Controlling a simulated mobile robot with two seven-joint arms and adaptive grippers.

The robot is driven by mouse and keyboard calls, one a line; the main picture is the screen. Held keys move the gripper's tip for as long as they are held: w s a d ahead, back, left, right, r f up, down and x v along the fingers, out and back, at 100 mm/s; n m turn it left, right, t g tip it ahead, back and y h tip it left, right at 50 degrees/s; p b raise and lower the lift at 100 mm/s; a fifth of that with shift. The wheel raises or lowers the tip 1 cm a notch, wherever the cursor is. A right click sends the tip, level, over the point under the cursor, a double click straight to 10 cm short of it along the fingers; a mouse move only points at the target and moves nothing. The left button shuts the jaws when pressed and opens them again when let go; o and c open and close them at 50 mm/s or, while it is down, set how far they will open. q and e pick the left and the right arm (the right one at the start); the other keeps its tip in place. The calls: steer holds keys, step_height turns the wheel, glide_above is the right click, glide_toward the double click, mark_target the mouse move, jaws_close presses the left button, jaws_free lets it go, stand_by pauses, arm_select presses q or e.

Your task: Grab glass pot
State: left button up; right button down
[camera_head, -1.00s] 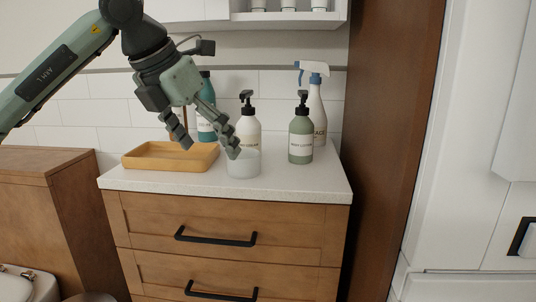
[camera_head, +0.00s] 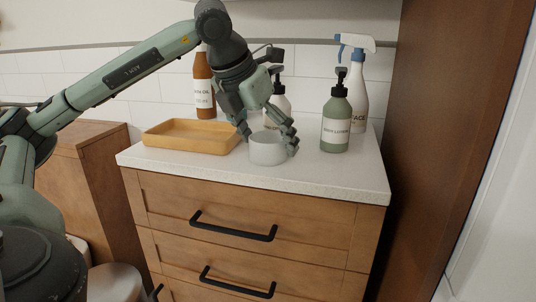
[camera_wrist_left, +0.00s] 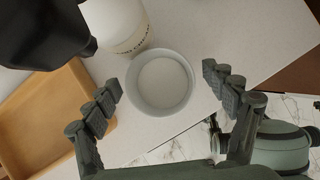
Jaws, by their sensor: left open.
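The glass pot (camera_head: 267,150) is a small, pale, frosted round pot on the white countertop near its front edge. My left gripper (camera_head: 270,138) is open, with its fingers pointing down at the pot, one finger on each side. In the left wrist view the pot (camera_wrist_left: 160,83) appears from above as a round open rim between the two spread fingers (camera_wrist_left: 168,94), with visible gaps on both sides. It stands upright on the counter. My right gripper is not in view.
A wooden tray (camera_head: 192,148) lies left of the pot. A white pump bottle (camera_head: 279,103) stands close behind it. A green pump bottle (camera_head: 335,133), a spray bottle (camera_head: 357,92) and a brown bottle (camera_head: 204,88) stand nearby. The counter's right front (camera_head: 345,178) is clear.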

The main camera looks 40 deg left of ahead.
arm_select(q)
steer(key=shift+w+f, duration=0.1)
steer(key=shift+f, duration=0.05)
steer(key=c, duration=1.4)
